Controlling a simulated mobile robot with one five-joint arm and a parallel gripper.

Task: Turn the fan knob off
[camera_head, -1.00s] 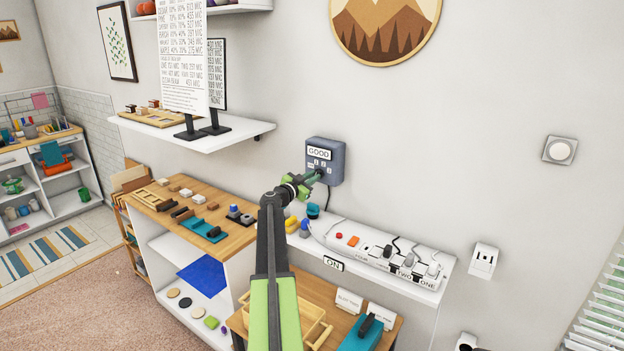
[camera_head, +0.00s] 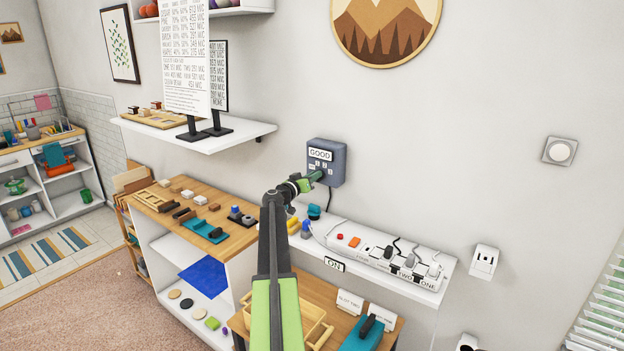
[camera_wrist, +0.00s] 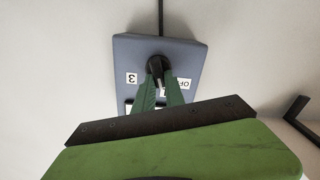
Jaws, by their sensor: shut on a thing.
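The fan control is a blue-grey box (camera_head: 328,158) on the wall with a white "GOOD" label and small number labels. In the wrist view the box (camera_wrist: 190,55) shows a black round knob (camera_wrist: 157,66) with labels "3" and "OFF" on either side of it. My gripper (camera_head: 317,176) reaches the lower front of the box. In the wrist view the green fingers of my gripper (camera_wrist: 159,88) are closed in on the knob, one on each side. The fingers hide part of the knob and some labels, so its exact setting cannot be told.
A white shelf (camera_head: 440,291) below the box carries a power strip (camera_head: 392,258) with several plugs and cords. A wooden-topped bench (camera_head: 190,212) with blocks stands at the left. A wall shelf (camera_head: 240,131) with sign stands is at the upper left. A cable hangs below the box.

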